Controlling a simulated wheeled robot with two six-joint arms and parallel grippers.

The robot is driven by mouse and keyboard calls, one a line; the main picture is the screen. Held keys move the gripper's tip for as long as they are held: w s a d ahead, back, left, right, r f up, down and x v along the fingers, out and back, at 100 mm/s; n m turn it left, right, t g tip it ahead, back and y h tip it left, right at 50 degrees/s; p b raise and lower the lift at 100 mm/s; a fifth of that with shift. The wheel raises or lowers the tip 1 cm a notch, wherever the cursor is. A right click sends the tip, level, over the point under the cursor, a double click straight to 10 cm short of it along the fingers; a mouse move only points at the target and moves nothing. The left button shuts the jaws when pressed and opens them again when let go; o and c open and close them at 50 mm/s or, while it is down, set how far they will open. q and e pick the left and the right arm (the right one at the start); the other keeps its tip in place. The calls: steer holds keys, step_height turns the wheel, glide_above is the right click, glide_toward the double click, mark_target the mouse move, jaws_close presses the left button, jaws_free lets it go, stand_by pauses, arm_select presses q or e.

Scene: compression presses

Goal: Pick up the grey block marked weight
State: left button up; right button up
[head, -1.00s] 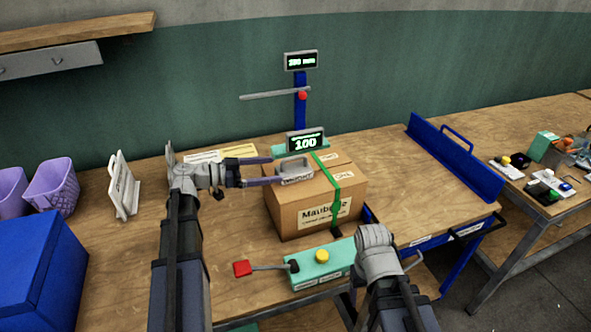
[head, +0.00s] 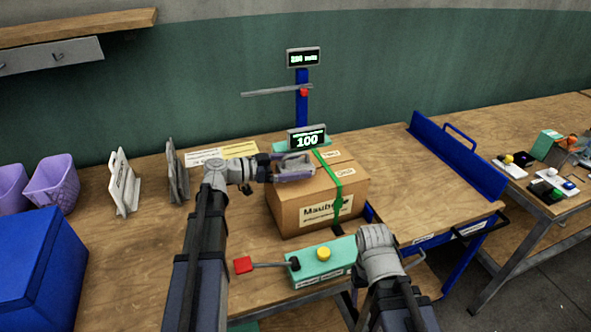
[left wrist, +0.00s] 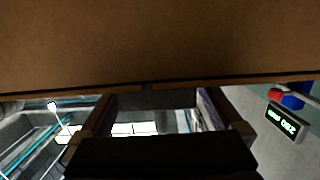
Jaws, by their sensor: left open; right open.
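The grey block (head: 295,161) with a handle sits on top of the taped cardboard box (head: 293,213), at its back left. Its label is covered by my gripper in the head view. My left gripper (head: 296,171) is open, its purple-grey fingers reaching over the box top from the left, alongside the block. I cannot tell whether they touch it. In the left wrist view the open fingers (left wrist: 162,108) have a dark grey surface between them, perhaps the block, with brown cardboard filling the top. My right arm ends in a rounded joint at the front; its gripper is hidden.
A teal control box (head: 322,264) with a yellow button and red-ended lever lies in front of the carton. A blue post (head: 301,104) with a display and bar stands behind. A blue bin (head: 35,265) is at left. Table right of the carton is clear.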

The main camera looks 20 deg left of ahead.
arm_select(q)
steer(key=shift+c, duration=0.2)
jaws_close()
stand_by(0.6)
steer(key=shift+r, duration=0.1)
